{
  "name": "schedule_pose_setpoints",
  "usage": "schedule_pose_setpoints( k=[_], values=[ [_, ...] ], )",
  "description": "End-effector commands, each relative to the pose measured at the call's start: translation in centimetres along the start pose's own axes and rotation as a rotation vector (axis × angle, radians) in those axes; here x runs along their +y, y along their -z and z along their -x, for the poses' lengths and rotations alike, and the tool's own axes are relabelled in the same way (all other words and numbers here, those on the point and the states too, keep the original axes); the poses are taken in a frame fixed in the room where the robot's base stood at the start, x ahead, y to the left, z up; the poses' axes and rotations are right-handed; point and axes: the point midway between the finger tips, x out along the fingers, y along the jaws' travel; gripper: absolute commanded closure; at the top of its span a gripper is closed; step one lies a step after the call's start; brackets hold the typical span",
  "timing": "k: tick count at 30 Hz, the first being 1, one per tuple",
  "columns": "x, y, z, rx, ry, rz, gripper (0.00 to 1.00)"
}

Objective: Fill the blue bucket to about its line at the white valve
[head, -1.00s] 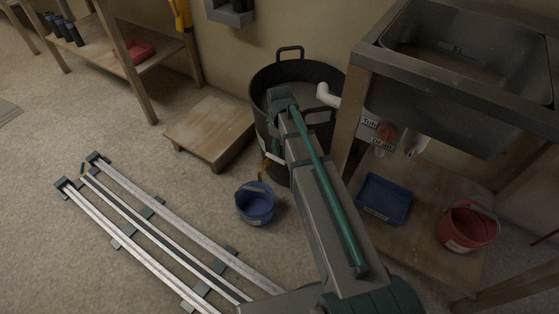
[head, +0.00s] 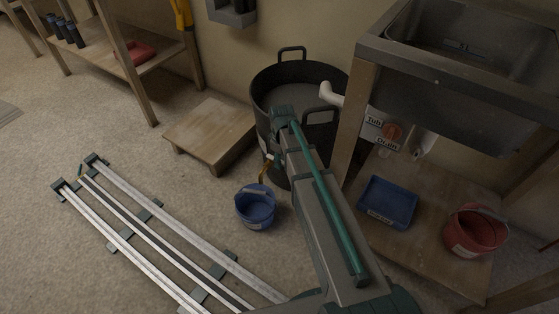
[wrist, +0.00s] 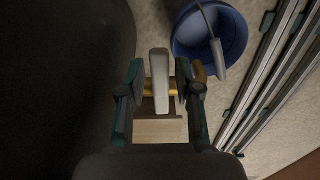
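The blue bucket (head: 256,208) stands on the floor in front of the big dark tub (head: 262,118). It also shows at the top of the wrist view (wrist: 190,42), its handle with a grey grip hanging to one side. I cannot make out its line or any water in it. The white valve handle (wrist: 159,80) stands between the fingers of my gripper (wrist: 160,88), with a narrow gap on each side. The brass valve body (wrist: 147,88) shows behind it. In the head view, my gripper (head: 275,162) is low at the tub's front, partly hidden by my arm.
A low wooden step (head: 211,133) stands left of the tub. The sink bench (head: 358,130) at right carries a blue tray (head: 388,203) and a red bucket (head: 476,231) on its lower shelf. A white pipe (head: 331,94) reaches the tub rim.

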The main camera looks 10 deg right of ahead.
Motion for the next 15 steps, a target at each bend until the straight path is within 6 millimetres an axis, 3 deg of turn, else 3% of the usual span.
schedule_pose_setpoints(
  k=[1,5,11,15],
  values=[
    [0.0,0.0,0.01,0.0,0.0,0.0,0.8],
    [-0.01,0.0,0.01,0.0,0.0,0.0,1.0],
    [-0.22,0.06,0.19,-0.001,0.001,-0.032,1.0],
    [-0.96,0.34,0.47,-0.001,0.001,-0.164,1.0]
  ],
)
